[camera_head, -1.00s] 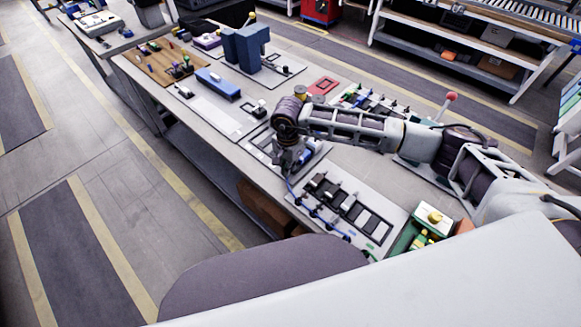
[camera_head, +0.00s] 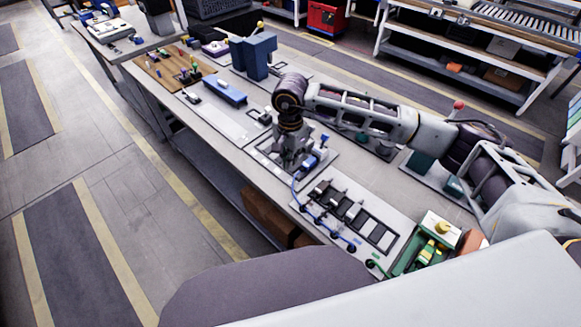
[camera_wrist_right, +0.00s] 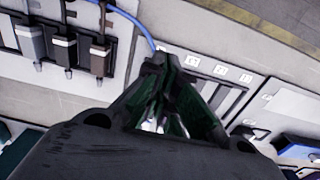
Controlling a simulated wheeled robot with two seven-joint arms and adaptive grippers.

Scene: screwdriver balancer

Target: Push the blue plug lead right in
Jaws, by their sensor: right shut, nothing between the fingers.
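The blue plug (camera_head: 312,161) sits at the dark-framed panel, just right of my right gripper (camera_head: 288,165) in the head view. Its blue lead (camera_head: 295,188) loops down to the front edge of the white board. I cannot tell how deep the plug sits. My right gripper is shut and empty, pointing down over the panel, with its fingertips close to the plug. In the right wrist view, the shut fingers (camera_wrist_right: 156,62) hide the plug, and the blue lead (camera_wrist_right: 133,20) runs in behind them from the top. My left gripper is not in view.
The white board (camera_head: 400,222) with several black modules lies nearer, and grey modules show in the wrist view (camera_wrist_right: 62,48). A green tray (camera_head: 412,262) stands at its right.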

